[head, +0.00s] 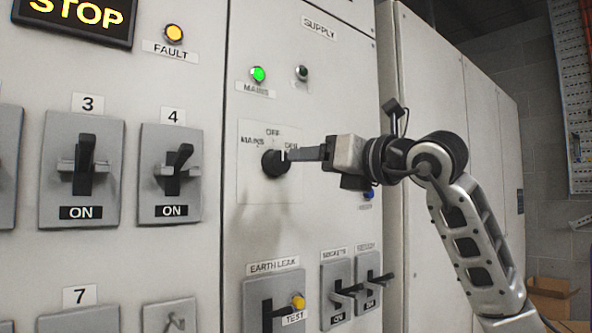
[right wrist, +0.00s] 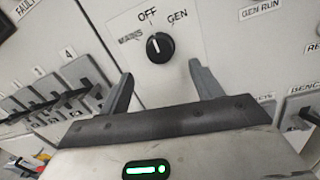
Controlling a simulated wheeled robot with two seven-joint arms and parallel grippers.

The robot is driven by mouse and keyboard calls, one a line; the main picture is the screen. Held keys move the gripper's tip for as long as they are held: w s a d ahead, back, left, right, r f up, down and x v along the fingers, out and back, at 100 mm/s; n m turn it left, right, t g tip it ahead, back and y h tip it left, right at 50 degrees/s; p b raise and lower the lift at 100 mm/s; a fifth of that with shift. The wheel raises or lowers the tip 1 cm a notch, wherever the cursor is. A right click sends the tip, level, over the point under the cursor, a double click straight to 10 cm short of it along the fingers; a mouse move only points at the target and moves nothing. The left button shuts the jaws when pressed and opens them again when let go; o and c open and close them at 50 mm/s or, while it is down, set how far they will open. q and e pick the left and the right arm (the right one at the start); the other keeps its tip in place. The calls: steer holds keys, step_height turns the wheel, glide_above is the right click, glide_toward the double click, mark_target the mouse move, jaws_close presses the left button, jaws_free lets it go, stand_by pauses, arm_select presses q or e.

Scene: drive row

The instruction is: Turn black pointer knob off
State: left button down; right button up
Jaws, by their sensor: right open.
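The black pointer knob (head: 274,162) sits on a pale plate marked MAINS, OFF and GEN on the grey panel. In the right wrist view the round knob (right wrist: 160,47) shows a white line that seems to point up and slightly left, roughly toward the OFF label (right wrist: 147,15). My right gripper (head: 300,154) comes in from the right, close in front of the knob and partly over it. In the right wrist view my right gripper (right wrist: 161,70) is open, with the knob beyond and between its spread fingertips. Contact does not show. My left gripper is not in view.
A green MAINS lamp (head: 258,74) and a dark lamp (head: 302,73) are above the knob. Lever switches 3 (head: 82,168) and 4 (head: 170,172) stick out at left. The earth leak switch (head: 272,306) and two small switches are below. Bare panel surrounds the knob plate.

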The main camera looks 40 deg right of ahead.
steer(key=s+d+b, duration=0.1)
steer(key=s, duration=0.6)
steer(key=shift+s+f, duration=0.2)
steer(key=shift+f, duration=0.05)
steer(key=shift+w, duration=0.1)
